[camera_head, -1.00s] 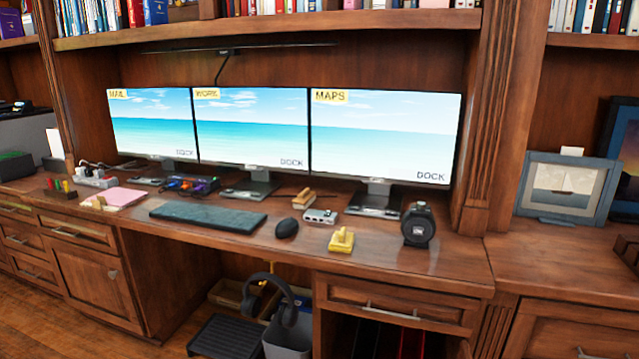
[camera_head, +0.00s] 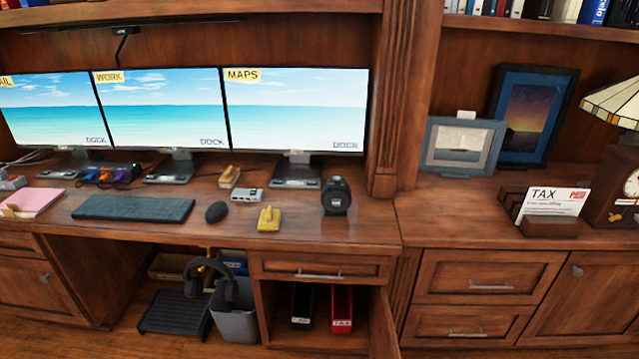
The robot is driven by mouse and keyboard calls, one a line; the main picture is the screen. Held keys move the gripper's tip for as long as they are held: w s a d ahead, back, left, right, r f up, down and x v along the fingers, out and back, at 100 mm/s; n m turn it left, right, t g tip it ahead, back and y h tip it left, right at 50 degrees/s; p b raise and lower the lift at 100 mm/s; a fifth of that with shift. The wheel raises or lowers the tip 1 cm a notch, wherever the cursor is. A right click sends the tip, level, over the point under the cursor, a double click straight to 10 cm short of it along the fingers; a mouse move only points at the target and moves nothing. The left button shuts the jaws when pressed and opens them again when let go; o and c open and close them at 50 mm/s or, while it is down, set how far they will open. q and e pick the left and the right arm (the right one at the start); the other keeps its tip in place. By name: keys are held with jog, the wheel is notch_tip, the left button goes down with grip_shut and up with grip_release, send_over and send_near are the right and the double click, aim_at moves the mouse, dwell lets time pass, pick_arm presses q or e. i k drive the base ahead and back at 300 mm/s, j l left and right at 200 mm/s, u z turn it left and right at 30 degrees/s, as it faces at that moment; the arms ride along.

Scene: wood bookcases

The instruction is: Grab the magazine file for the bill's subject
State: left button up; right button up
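A white bill (camera_head: 556,203) headed "TAX", with a red stamp at its right corner, stands in a dark wooden letter holder (camera_head: 545,226) on the right counter. A black magazine file (camera_head: 301,303) and a red magazine file (camera_head: 342,305) stand upright, apart, in the open cupboard under the desk drawer. Neither of my grippers is in view.
The cupboard door (camera_head: 383,322) is swung open on the right side of the opening. A grey bin (camera_head: 236,315) with headphones (camera_head: 215,279) over it stands left of the cupboard. A clock (camera_head: 624,190) and lamp (camera_head: 616,97) stand right of the bill. The counter front is clear.

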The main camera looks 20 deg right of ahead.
aim_at(341, 294)
jog(key=l+u, duration=0.1)
jog(key=l, duration=0.4)
jog(key=k+l, duration=0.1)
jog(key=l, duration=0.4)
jog(key=l+u, duration=0.15)
jog(key=l, duration=0.35)
jog(key=k+l, duration=0.15)
jog(key=l, duration=0.3)
jog(key=k+l+u, duration=0.15)
jog(key=l, duration=0.35)
jog(key=z, duration=1.35)
jog(key=k+j, duration=0.1)
jog(key=j, duration=0.4)
jog(key=k+j, duration=0.1)
jog(key=j, duration=0.4)
jog(key=k+j, duration=0.15)
jog(key=j, duration=0.3)
jog(key=k+j, duration=0.1)
jog(key=j, duration=0.4)
jog(key=k+j+z, duration=0.1)
jog(key=j, duration=0.4)
jog(key=k+j, duration=0.1)
jog(key=j, duration=0.4)
jog(key=k+j, duration=0.15)
jog(key=j, duration=0.3)
jog(key=k+j, duration=0.15)
jog(key=j, duration=0.35)
